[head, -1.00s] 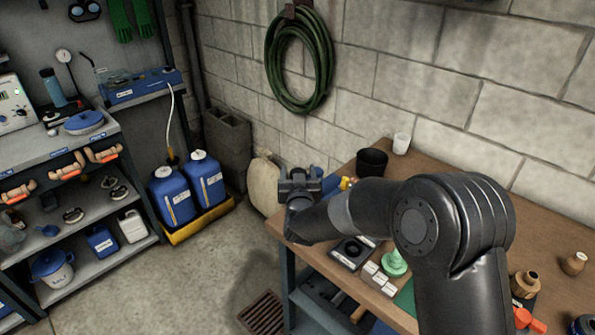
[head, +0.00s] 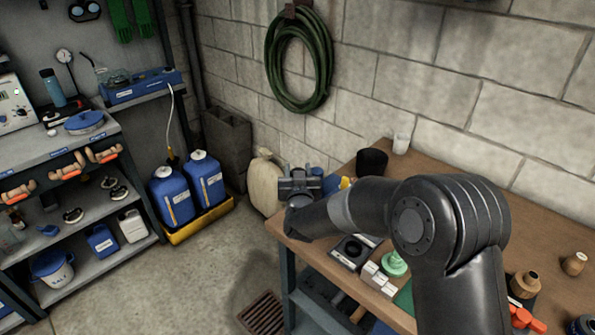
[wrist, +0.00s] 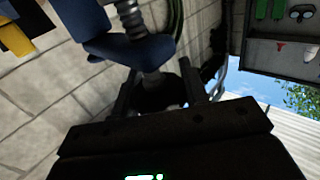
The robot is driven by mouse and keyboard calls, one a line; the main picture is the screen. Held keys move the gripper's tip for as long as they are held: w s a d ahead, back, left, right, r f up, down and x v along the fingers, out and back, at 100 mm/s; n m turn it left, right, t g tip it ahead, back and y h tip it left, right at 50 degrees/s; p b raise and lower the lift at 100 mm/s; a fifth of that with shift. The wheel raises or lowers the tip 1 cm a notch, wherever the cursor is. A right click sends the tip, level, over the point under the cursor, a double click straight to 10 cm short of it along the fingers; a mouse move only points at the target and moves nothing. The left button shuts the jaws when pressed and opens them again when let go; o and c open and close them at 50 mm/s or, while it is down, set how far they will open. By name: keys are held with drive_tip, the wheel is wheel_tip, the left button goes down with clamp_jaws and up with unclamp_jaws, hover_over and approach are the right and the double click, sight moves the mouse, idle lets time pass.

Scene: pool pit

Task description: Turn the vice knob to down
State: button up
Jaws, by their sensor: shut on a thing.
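The blue vice (wrist: 130,50) fills the upper middle of the wrist view, with its metal screw (wrist: 154,82) running down between my fingers. A dark round part, seemingly the vice knob (wrist: 160,100), sits at the screw's end. My gripper (wrist: 158,84) has one finger on each side of it and is shut on it. In the head view my gripper (head: 299,180) is at the table's far left corner. Only a little of the vice (head: 317,172) shows behind it there. The knob is hidden in the head view, and its turn angle cannot be read.
The brown workbench (head: 455,170) carries a black cup (head: 371,162), a white cup (head: 401,143) and a green knobbed piece (head: 394,264). A tan sack (head: 265,184) stands close behind my gripper.

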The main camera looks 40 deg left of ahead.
drive_tip(key=shift+n+g+y, duration=0.9)
drive_tip(key=shift+g, duration=0.2)
drive_tip(key=shift+s+a+n+g+y, duration=0.1)
drive_tip(key=shift+n+g+y, duration=0.3)
drive_tip(key=shift+g, duration=0.25)
drive_tip(key=shift+s+a+n+g+y, duration=0.1)
drive_tip(key=shift+n+g+y, duration=0.2)
drive_tip(key=shift+n+g, duration=0.3)
drive_tip(key=o, duration=1)
drive_tip(key=v, duration=1.1)
drive_tip(key=shift+w, duration=0.1)
